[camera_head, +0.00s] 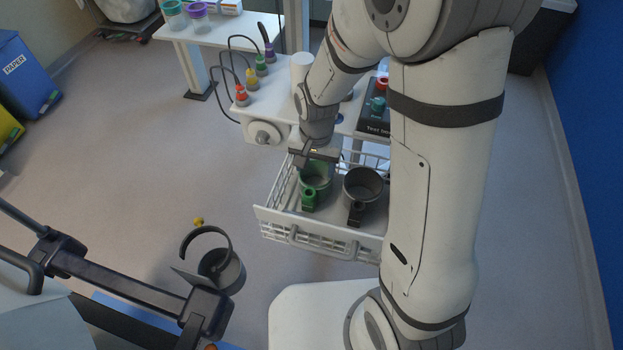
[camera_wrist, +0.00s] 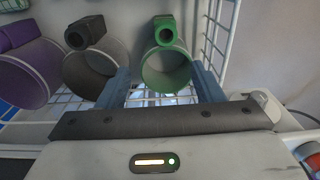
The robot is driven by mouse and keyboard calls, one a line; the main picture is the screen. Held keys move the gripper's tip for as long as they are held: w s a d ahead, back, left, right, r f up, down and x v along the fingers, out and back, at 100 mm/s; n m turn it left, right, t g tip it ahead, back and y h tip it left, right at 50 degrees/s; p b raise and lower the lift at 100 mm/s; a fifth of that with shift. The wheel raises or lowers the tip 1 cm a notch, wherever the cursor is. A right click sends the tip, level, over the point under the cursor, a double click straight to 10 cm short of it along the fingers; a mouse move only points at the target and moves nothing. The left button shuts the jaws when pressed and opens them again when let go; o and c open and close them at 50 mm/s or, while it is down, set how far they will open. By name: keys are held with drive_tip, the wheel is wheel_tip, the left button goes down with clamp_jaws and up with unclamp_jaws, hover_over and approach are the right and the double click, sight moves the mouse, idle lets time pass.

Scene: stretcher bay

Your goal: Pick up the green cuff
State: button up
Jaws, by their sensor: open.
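The green cuff (camera_head: 316,186) stands in a white wire basket (camera_head: 283,226), at its left side in the head view. In the wrist view the green cuff (camera_wrist: 167,70) lies just beyond and between my two fingers. My gripper (camera_head: 315,160) is above the basket at the cuff's far side. In the wrist view my gripper (camera_wrist: 165,80) is open, with one finger on each side of the cuff's near rim. I cannot tell whether the fingers touch the cuff.
A dark grey cuff (camera_head: 362,188) stands beside the green one; in the wrist view a purple cuff (camera_wrist: 30,70) stands farther left. Basket wires (camera_wrist: 218,35) run close to the right finger. A table with coloured connectors (camera_head: 252,78) is behind. A grey holder (camera_head: 222,270) stands at front left.

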sight(311, 188)
drive_tip(key=f, duration=0.8)
drive_tip(key=a+f, duration=0.1)
drive_tip(key=f, duration=0.3)
drive_tip(key=shift+w, duration=0.25)
drive_tip(key=shift+r, duration=0.1)
drive_tip(key=c, duration=1.2)
